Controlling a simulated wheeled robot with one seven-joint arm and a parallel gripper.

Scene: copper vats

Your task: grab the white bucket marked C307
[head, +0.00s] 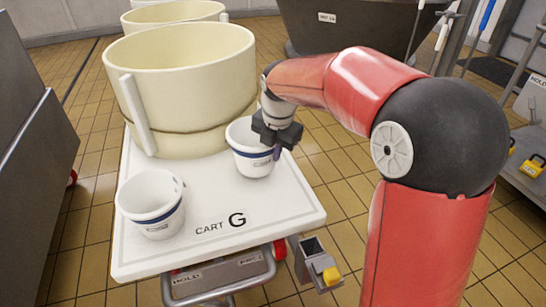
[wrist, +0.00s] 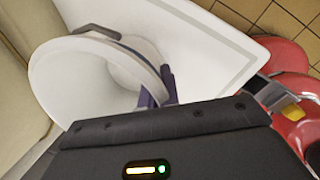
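A white bucket (head: 252,150) with a blue band stands on the right side of the cart top. A second similar white bucket (head: 152,204) stands at the front left of the cart. Both carry small labels that are too small to read. My gripper (head: 276,142) is at the right rim of the right-hand bucket, with a finger reaching down beside its wall. In the wrist view this bucket (wrist: 75,85) fills the left half, with a dark purple finger (wrist: 165,88) against its rim. Whether the fingers are closed on the rim is not clear.
The white cart top (head: 285,208) is marked CART G. A large cream vat (head: 185,85) stands on it behind the buckets, with more vats beyond. A grey cabinet (head: 30,150) is at left and a dark vat (head: 350,25) at the back. Tiled floor shows around the cart.

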